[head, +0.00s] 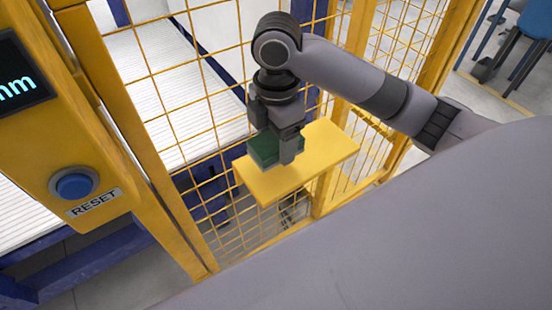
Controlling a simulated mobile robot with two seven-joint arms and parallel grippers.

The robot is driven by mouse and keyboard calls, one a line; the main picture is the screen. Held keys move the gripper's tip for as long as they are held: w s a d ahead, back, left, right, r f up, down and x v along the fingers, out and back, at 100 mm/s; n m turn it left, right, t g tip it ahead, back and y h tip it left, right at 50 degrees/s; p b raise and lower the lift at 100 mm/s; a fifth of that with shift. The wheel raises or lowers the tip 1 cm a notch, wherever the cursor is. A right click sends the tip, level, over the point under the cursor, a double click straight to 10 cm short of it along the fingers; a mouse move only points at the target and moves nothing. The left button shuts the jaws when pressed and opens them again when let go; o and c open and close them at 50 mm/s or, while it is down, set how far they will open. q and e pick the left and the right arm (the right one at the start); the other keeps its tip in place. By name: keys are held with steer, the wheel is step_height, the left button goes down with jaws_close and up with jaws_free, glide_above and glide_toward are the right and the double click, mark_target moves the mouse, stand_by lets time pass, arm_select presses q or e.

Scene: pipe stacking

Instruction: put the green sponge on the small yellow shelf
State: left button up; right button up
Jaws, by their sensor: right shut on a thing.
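The small yellow shelf (318,158) is a flat panel against the yellow mesh fence, in the middle of the head view. The green sponge (262,150) is a dark green block over the left part of the shelf. My right gripper (279,150) points down and is shut on the sponge. I cannot tell whether the sponge touches the shelf or hangs just above it. The gripper hides part of the sponge. My left gripper is not in view.
The yellow mesh fence (175,90) stands behind and beside the shelf. A yellow post with a blue reset button (74,185) and a display (18,82) is at the left. A conveyor (160,75) lies behind the fence. A blue chair (518,45) is far right.

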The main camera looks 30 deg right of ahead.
mark_target(276, 156)
step_height(276, 156, down, 5)
steer(key=shift+r+b, duration=0.1)
steer(key=shift+b, duration=0.25)
steer(key=o, duration=0.9)
steer(key=shift+o, duration=0.2)
step_height(276, 156, up, 12)
steer(key=p, duration=0.3)
steer(key=shift+s, duration=0.1)
